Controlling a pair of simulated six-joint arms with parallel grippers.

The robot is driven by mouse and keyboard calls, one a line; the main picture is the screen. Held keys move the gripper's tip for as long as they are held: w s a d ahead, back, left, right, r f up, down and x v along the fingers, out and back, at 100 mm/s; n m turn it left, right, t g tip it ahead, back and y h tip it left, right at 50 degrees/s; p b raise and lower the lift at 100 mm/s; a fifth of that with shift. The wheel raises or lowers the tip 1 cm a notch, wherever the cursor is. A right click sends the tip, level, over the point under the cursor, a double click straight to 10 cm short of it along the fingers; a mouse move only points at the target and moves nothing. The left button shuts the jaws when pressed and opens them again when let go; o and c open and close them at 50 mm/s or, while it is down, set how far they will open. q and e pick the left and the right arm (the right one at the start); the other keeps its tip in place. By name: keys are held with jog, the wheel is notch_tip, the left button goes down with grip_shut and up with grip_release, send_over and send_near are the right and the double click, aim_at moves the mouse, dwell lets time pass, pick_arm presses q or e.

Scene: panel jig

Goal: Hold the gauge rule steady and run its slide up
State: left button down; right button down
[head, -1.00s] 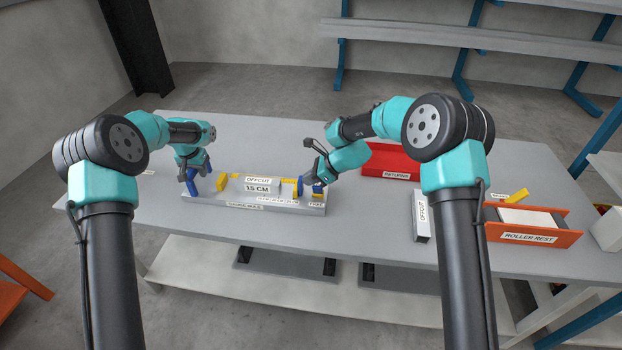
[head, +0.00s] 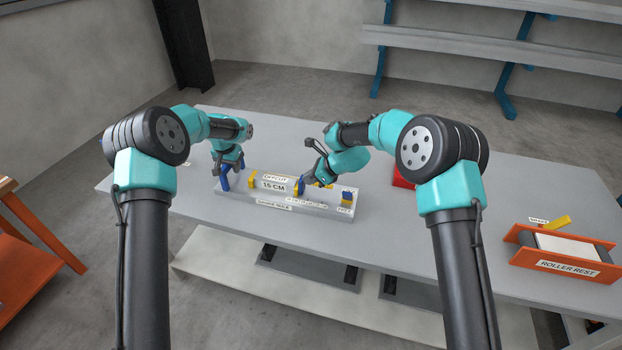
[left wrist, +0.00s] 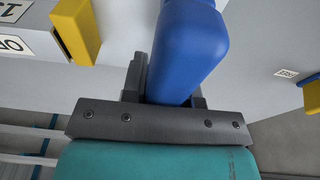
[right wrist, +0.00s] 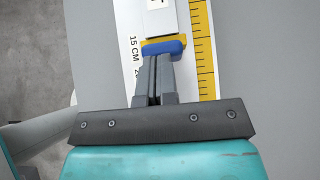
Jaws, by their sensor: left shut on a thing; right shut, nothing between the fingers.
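The gauge rule, a long grey bar (head: 325,208), lies on the grey table. My left gripper (head: 223,184) is shut on the blue handle (head: 226,172) at its left end; this handle (left wrist: 190,45) fills the jaws in the left wrist view. The slide is beside the scale's 15 CM mark. Any small gap to the offcut is unclear.
A yellow fixed jaw (left wrist: 77,28) stands at the offcut's left end. A red bin (head: 402,180) is partly behind my right arm. An orange roller rest (head: 553,265) stands far right.

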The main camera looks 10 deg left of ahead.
pick_arm(q)
jog(key=shift+s+d+f, duration=0.15)
jog(key=shift+f, duration=0.2)
pick_arm(e)
jog(key=v, duration=1)
dwell(0.4)
pick_arm(q)
jog(key=c, duration=0.8)
grip_release()
jog(key=shift+r, duration=0.1)
jog(key=r, duration=0.4)
jog(key=s+r, duration=0.1)
jog(key=r, duration=0.7)
jog(key=shift+s+a+r, duration=0.1)
jog(key=shift+s+a, duration=0.15)
